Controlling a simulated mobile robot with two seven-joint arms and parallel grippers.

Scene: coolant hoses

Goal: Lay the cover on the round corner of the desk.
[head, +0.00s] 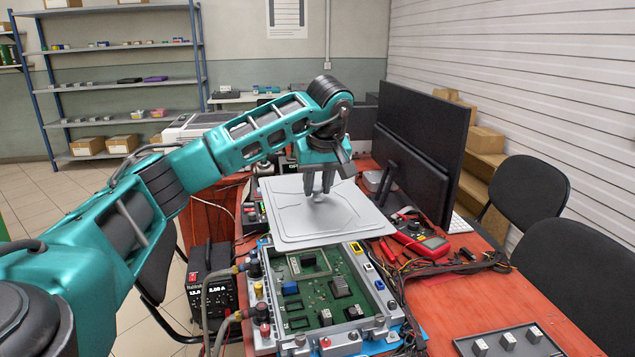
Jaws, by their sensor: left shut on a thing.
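The cover (290,222) is a flat light-grey plate with rounded corners and a raised outline. My left gripper (318,194) is shut on the small knob in the middle of the cover and holds it roughly level. In the head view the cover is just beyond an open housing with a green circuit board (325,290) and overlaps its far edge. I cannot tell the exact gap below it. The desk (465,290) has a red-orange top. I cannot make out its round corner clearly. My right gripper is out of view.
Hoses and a black power supply (213,295) are left of the housing. A red multimeter (418,238), cables and a black monitor (425,140) stand on the right. Bare desk shows between.

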